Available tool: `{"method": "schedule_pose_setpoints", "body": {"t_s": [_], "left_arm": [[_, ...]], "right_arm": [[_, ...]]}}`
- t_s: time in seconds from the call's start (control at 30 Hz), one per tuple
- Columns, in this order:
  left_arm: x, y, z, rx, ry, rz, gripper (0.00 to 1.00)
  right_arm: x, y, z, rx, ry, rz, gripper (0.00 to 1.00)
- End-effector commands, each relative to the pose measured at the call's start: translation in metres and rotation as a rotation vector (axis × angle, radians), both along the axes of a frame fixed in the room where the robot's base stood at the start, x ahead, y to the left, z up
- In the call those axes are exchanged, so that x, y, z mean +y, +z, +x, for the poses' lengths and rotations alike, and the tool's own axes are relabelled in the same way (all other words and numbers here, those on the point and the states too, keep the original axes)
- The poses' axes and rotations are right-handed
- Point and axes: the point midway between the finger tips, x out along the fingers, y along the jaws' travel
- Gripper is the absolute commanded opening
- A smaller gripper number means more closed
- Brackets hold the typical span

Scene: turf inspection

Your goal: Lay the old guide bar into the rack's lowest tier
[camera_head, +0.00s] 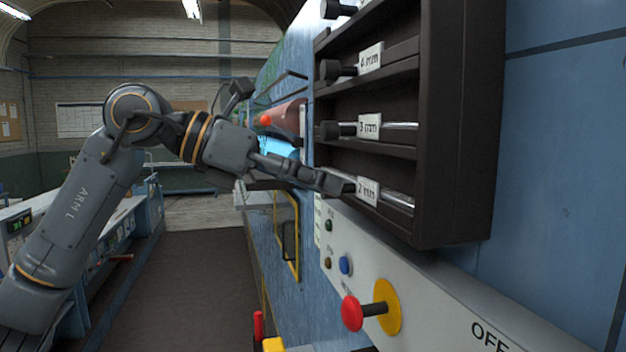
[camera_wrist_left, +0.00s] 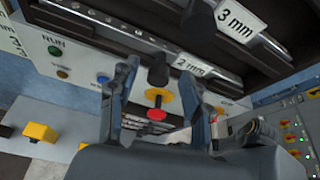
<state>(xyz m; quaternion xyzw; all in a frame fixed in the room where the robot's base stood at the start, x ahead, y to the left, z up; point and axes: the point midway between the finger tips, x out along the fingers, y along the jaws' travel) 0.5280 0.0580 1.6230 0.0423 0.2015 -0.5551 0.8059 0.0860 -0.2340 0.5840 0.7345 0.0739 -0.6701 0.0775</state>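The dark rack (camera_head: 455,130) hangs on the blue wall, with tiers labelled 4 mm, 3 mm and 2 mm. The lowest tier has the 2 mm label (camera_head: 368,191); this label also shows in the left wrist view (camera_wrist_left: 194,64). A bright metal guide bar (camera_head: 399,199) lies along this tier, and its dark knob (camera_wrist_left: 158,74) sticks out at the front. My left gripper (camera_head: 345,185) is at the front of the lowest tier. In the left wrist view its fingers (camera_wrist_left: 160,80) are apart, one on each side of the knob, with gaps visible. My right gripper is out of view.
Below the rack is a control panel with a red knob (camera_head: 352,313) on a yellow plate and small buttons (camera_head: 345,265). Bars with dark knobs sit in the 3 mm tier (camera_head: 330,130) and 4 mm tier (camera_head: 330,69). The floor aisle (camera_head: 190,285) is clear.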

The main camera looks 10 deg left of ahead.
Motion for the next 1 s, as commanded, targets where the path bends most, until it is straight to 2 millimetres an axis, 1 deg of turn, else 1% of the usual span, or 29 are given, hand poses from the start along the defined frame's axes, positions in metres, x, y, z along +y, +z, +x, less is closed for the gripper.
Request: {"method": "schedule_pose_setpoints", "body": {"t_s": [0.17,0.23,0.37,0.47,0.7,0.8,1.0], "left_arm": [[0.0,0.0,0.0,0.0,0.0,0.001,0.5],[0.0,-0.001,0.0,0.002,0.0,0.003,0.5],[0.008,0.002,-0.002,0.002,0.002,0.002,0.5],[0.021,0.008,-0.006,0.001,0.004,0.001,0.5],[0.067,0.028,-0.022,-0.001,0.004,0.0,0.5],[0.083,0.035,-0.028,0.0,0.004,-0.001,0.5],[0.102,0.043,-0.035,0.001,0.001,0.0,0.5]], "right_arm": [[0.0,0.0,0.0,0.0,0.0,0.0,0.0],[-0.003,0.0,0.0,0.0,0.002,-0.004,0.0],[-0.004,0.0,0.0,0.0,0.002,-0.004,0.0],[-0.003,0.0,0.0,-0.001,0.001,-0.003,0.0],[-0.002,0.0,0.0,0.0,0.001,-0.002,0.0],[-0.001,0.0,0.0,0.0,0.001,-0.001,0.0],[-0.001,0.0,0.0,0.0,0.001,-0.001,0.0]]}}
